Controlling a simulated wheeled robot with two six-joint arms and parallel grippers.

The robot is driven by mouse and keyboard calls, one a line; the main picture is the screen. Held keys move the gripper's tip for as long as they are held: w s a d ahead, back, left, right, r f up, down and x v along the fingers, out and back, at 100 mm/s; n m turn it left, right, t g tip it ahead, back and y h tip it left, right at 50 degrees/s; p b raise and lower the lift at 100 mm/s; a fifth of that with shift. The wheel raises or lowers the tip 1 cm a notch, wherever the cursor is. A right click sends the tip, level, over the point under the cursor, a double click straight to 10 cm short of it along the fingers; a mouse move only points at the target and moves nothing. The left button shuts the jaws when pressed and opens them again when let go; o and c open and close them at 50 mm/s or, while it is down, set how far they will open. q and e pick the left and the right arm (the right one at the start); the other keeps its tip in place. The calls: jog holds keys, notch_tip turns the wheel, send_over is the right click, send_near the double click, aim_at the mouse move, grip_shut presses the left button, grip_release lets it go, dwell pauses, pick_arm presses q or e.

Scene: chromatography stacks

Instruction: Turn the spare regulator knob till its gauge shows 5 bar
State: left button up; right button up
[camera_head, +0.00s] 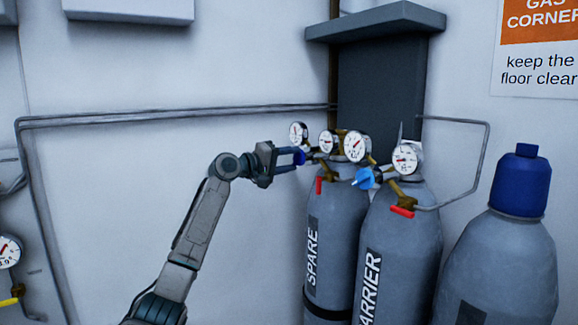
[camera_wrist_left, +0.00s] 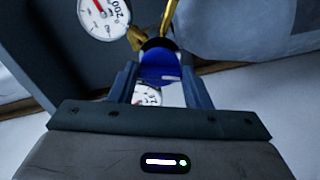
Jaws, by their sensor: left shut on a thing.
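The spare cylinder (camera_head: 331,225) is grey, upright and lettered SPARE. Its regulator carries two white dial gauges, a left one (camera_head: 298,132) and a right one (camera_head: 327,142); their readings are too small to tell. The dark blue spare regulator knob (camera_head: 300,157) faces left. My left gripper (camera_head: 296,156) is shut on this knob, with a finger on either side. In the left wrist view the knob (camera_wrist_left: 160,66) sits between the fingertips. A gauge marked 200 (camera_wrist_left: 104,14) shows at upper left there, and another dial (camera_wrist_left: 147,95) shows partly below the knob.
The carrier cylinder (camera_head: 398,255) stands just right, with two gauges, a light blue knob (camera_head: 367,178) and a red-handled valve (camera_head: 402,212). A blue-capped cylinder (camera_head: 505,255) stands further right. Pipes (camera_head: 180,117) run along the wall.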

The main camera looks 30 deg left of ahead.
pick_arm(q)
jog(key=m, duration=0.1)
jog(key=m+b, duration=0.1)
jog(key=m, duration=0.1)
jog(key=shift+f+m, duration=0.2)
jog(key=shift+m, duration=0.1)
jog(key=m+b, duration=0.1)
jog(key=m, duration=0.1)
jog(key=shift+m, duration=0.4)
jog(key=shift+m+b, duration=0.4)
jog(key=shift+m, duration=0.2)
pick_arm(e)
jog(key=f, duration=0.2)
jog(key=shift+w+f, duration=0.4)
jog(key=shift+w, duration=0.1)
pick_arm(q)
jog(key=o, duration=0.8)
jog(key=shift+o, duration=0.9)
pick_arm(e)
jog(key=shift+d, duration=0.1)
